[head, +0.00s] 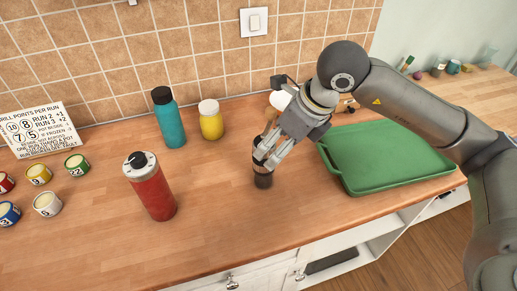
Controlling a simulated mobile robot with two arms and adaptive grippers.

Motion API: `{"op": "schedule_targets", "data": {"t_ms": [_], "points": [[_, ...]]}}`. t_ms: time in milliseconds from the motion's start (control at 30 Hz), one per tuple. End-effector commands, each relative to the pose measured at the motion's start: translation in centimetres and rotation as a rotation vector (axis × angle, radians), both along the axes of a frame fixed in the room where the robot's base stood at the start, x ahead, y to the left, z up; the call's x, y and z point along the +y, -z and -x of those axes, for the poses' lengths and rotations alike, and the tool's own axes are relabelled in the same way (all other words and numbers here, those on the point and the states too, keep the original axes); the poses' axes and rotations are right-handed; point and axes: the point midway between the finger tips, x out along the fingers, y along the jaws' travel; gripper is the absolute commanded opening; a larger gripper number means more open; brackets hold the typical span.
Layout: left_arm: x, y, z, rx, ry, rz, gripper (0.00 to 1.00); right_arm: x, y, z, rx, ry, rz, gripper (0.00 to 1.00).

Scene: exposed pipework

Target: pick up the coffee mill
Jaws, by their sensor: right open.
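A dark, slim cylinder that looks like the coffee mill (263,180) stands upright on the wooden counter, left of the green tray. My right gripper (266,160) reaches down to it from the upper right. Its fingers are open at the mill's upper part and overlap it in the picture. I cannot tell whether they touch it. The fingers hide part of the mill's body and top. My left gripper is not in view.
A red bottle (152,192), a teal bottle (168,120) and a yellow jar (211,122) stand to the left. A green tray (385,158) lies right. Small numbered tins and a sign (38,130) are far left. Bare counter lies in front of the mill.

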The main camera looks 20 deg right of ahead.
Motion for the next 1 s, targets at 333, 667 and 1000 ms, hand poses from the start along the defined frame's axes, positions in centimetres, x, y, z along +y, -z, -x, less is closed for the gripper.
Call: {"op": "schedule_targets", "data": {"t_ms": [333,667,1000], "points": [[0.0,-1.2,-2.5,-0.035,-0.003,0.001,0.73,-0.1,3.8,-1.7,-0.002,0.023,0.042,0.74],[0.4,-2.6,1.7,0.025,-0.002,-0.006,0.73,0.8,6.4,-3.0,-0.001,0.023,0.04,0.74],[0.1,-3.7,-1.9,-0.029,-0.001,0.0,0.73,1.6,9.6,-4.2,-0.006,0.021,0.04,0.74]]}}
